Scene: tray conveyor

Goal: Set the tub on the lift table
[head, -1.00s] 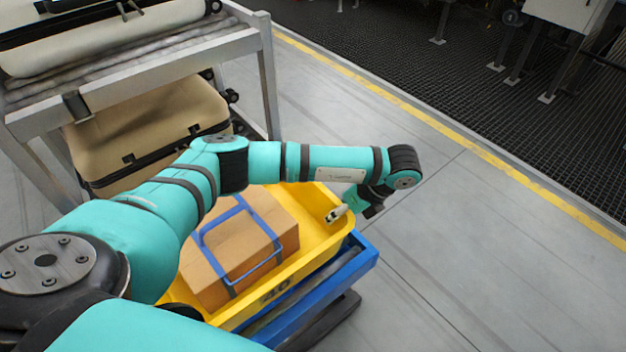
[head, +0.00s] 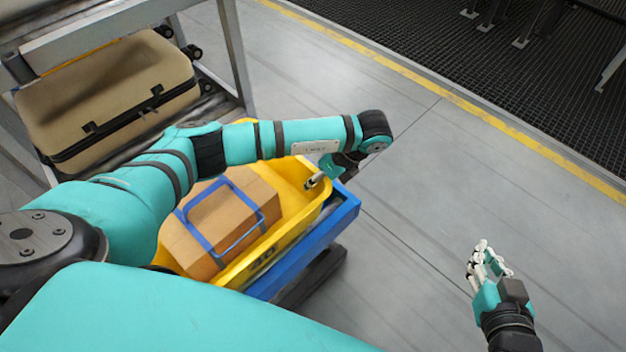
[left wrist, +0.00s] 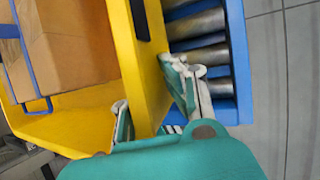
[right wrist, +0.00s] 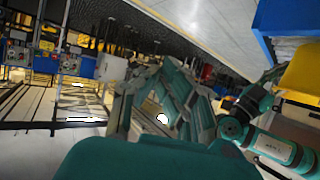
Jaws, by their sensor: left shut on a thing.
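The yellow tub (head: 292,205) holds a cardboard box (head: 222,225) with a blue strap frame. It sits on the blue lift table (head: 335,222), whose metal rollers (left wrist: 205,50) show in the left wrist view. My left gripper (head: 316,180) is shut on the tub's wall at its far right end. In the left wrist view the fingers (left wrist: 158,110) stand on both sides of the yellow wall (left wrist: 140,75). My right gripper (head: 487,258) is over bare floor at the lower right, its fingers apart and empty.
A metal rack (head: 232,50) with a tan suitcase (head: 105,95) stands at the upper left. Grey floor (head: 420,170) is clear to the right of the lift table. A yellow line (head: 440,92) and dark mesh flooring lie beyond.

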